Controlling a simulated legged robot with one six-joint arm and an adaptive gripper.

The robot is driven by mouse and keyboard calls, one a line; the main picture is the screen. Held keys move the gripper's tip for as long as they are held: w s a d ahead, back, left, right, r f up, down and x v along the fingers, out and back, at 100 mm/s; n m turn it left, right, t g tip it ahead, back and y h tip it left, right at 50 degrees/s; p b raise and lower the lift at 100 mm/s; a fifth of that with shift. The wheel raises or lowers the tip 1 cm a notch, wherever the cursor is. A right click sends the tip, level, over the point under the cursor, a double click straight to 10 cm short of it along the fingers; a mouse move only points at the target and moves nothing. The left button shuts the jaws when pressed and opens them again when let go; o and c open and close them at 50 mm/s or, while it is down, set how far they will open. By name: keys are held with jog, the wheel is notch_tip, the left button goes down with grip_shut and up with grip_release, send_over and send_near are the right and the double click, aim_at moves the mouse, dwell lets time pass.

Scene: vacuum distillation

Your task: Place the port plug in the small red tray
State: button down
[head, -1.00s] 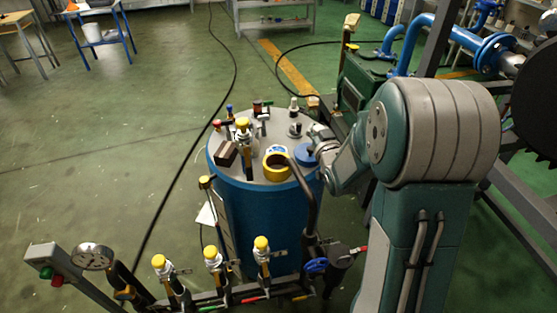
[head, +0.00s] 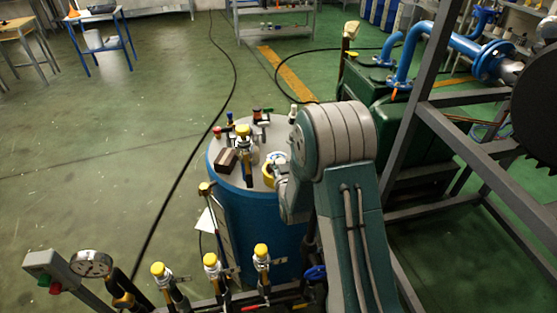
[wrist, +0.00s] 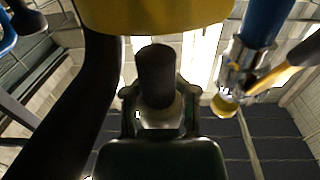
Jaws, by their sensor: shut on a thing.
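In the wrist view, my gripper (wrist: 158,112) is shut on a dark upright cylinder, which I take to be the port plug (wrist: 155,75). A paler collar shows around its base, between the fingers. In the head view, my arm reaches over the right side of the blue drum, and its links hide my fingertips and the plug. I cannot make out the small red tray in either view.
Yellow-capped valves (head: 211,260) stand in front. A steel frame (head: 425,115) stands at right.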

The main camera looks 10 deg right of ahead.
jog(key=shift+f, duration=0.4)
jog(key=shift+f, duration=0.1)
jog(key=shift+c, duration=1.4)
grip_release()
